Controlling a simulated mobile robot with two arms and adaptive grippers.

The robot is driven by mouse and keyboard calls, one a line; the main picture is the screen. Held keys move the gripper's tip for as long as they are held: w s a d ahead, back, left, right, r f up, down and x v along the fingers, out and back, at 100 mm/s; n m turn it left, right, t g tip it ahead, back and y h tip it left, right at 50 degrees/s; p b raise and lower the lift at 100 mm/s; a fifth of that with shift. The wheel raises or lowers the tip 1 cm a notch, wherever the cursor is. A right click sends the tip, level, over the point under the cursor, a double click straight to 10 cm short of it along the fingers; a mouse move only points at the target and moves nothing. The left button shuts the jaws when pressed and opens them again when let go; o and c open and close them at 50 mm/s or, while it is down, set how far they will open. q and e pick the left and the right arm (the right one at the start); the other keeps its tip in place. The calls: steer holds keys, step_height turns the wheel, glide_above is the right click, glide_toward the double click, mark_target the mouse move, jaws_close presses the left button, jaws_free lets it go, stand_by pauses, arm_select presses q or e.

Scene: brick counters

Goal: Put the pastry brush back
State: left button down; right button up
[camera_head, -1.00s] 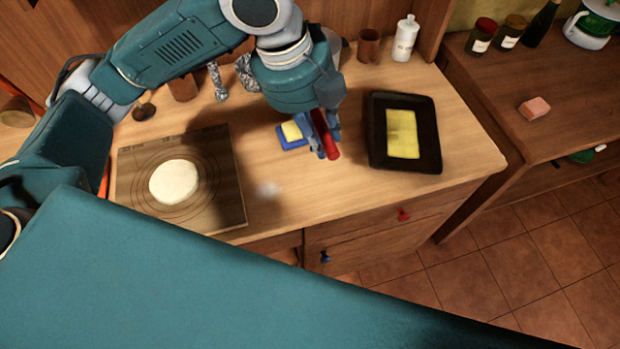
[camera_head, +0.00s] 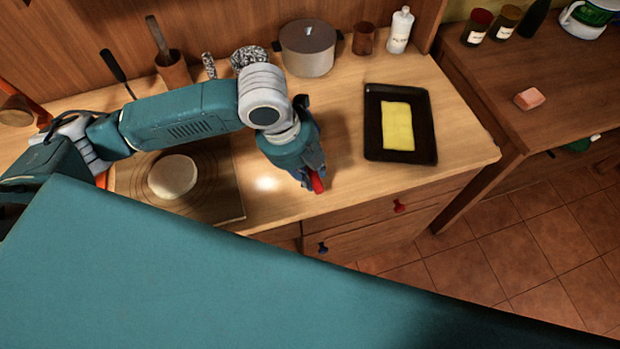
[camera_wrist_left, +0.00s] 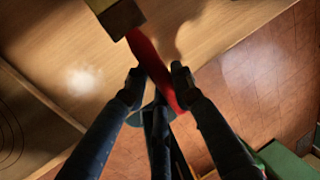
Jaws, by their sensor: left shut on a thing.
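My left gripper (camera_head: 313,178) is shut on the red handle of the pastry brush (camera_head: 318,184), near the front edge of the counter. In the left wrist view, the red handle (camera_wrist_left: 147,57) passes between the fingertips (camera_wrist_left: 160,88). The brush's brown and yellow head (camera_wrist_left: 118,16) points to the upper left, partly cut off by the frame. In the head view, the gripper and wrist hide the brush's head. My right gripper is in neither current view.
A black tray with a yellow sheet (camera_head: 371,148) lies right of my gripper. Dough (camera_head: 173,176) lies on a mat at left. A pot (camera_head: 307,50), a cup (camera_head: 363,40), a white bottle (camera_head: 399,31) and a utensil crock (camera_head: 174,72) stand behind. Drawers with red (camera_head: 399,206) and blue (camera_head: 323,248) knobs are below.

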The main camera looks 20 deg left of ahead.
arm_select(q)
steer(key=shift+f, duration=1.8)
steer(key=shift+f, duration=0.25)
